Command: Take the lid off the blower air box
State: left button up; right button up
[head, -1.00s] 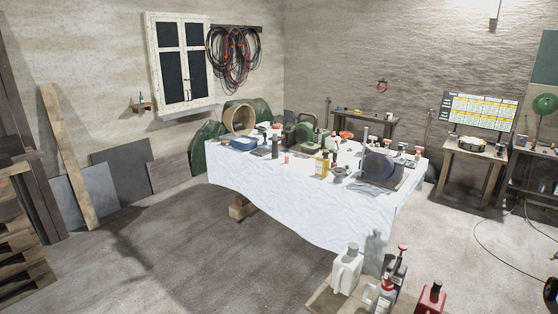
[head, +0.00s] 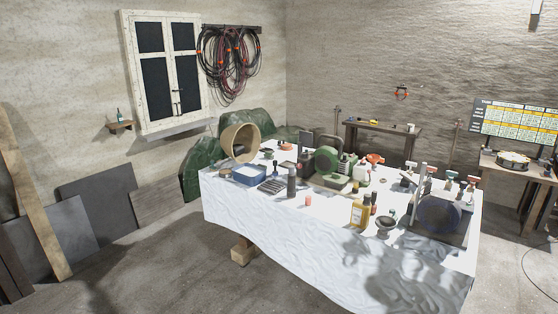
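A table (head: 290,245) under a white cloth stands ahead of me, crowded with tools and bottles. I cannot tell for certain which thing is the blower air box. A blue box (head: 250,177) with a pale top sits at the table's left end. A green round machine (head: 326,160) stands near the middle back. A dark round housing (head: 438,216) on a dark base sits at the right end, partly in shadow. No lid can be made out clearly. Neither of my grippers is in view.
A yellow bottle (head: 360,213), a grey cylinder (head: 292,183) and a small dark bowl (head: 386,228) stand along the table's front. A large tan ring (head: 239,143) is at the back left. The floor (head: 165,260) left of the table is clear.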

aim_at(338, 179)
jog(key=i+j, duration=0.2)
jog(key=i, duration=0.25)
jog(key=i+j, duration=0.2)
jog(key=i, duration=0.2)
jog(key=i+j, duration=0.2)
jog(key=i, duration=0.25)
jog(key=i+j, duration=0.2)
jog(key=i, duration=0.2)
jog(key=i+l, duration=0.2)
jog(key=i, duration=0.35)
jog(key=i+l, duration=0.2)
jog(key=i, duration=0.35)
jog(key=i+l, duration=0.2)
jog(key=i, duration=0.3)
jog(key=i+l, duration=0.15)
jog(key=i, duration=0.4)
jog(key=i+l, duration=0.3)
jog(key=l, duration=0.1)
